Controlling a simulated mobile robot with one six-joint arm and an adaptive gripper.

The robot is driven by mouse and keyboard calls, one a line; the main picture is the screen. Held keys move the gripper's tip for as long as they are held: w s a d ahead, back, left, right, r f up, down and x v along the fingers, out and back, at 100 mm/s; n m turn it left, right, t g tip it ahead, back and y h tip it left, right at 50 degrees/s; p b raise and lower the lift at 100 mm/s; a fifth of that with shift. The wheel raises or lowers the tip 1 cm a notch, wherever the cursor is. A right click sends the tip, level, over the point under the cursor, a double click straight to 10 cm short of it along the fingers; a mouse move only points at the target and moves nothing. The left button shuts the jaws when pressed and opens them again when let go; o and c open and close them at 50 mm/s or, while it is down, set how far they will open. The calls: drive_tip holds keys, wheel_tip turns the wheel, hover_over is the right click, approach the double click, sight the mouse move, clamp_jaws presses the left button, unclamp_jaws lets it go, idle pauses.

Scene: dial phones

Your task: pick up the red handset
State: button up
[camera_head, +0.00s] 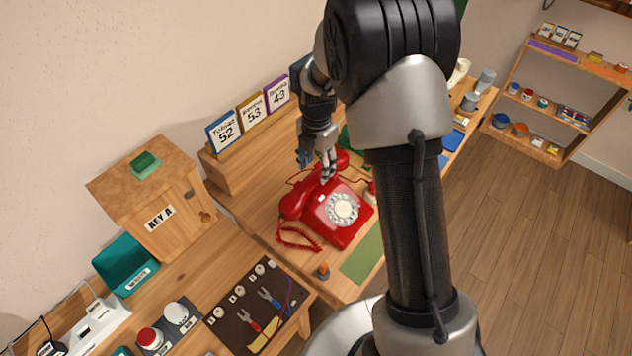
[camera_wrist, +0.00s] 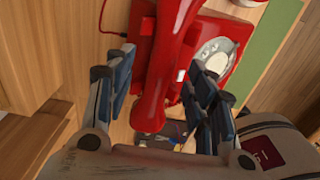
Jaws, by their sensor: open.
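The red phone (camera_head: 352,232) sits on the wooden desk, with its pale round dial facing up. The red handset (camera_head: 294,204) lies across the phone's far-left side, and its coiled cord hangs at the left. My gripper (camera_head: 317,172) points down over the handset. In the wrist view, the open fingers of my gripper (camera_wrist: 160,75) stand on either side of the red handset (camera_wrist: 153,88), with gaps to it. The phone body (camera_wrist: 212,30) shows behind the right finger. I cannot tell how far down the fingertips reach.
Calendar cards (camera_head: 251,119) stand on a wooden ledge behind the phone. A wooden key box (camera_head: 160,200) is to the left. A green mat (camera_head: 362,258) and a small orange-topped item (camera_head: 323,271) lie in front. My arm hides the desk's right part.

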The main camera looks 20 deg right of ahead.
sight(316, 175)
drive_tip(key=f, duration=0.1)
drive_tip(key=f+b, duration=0.1)
drive_tip(key=f, duration=0.2)
drive_tip(key=shift+s+a+f+b, duration=0.15)
drive_tip(key=shift+s+f+b, duration=0.15)
drive_tip(key=shift+f+b, duration=0.1)
drive_tip(key=shift+r, duration=0.1)
drive_tip(key=shift+c, duration=0.4)
clamp_jaws()
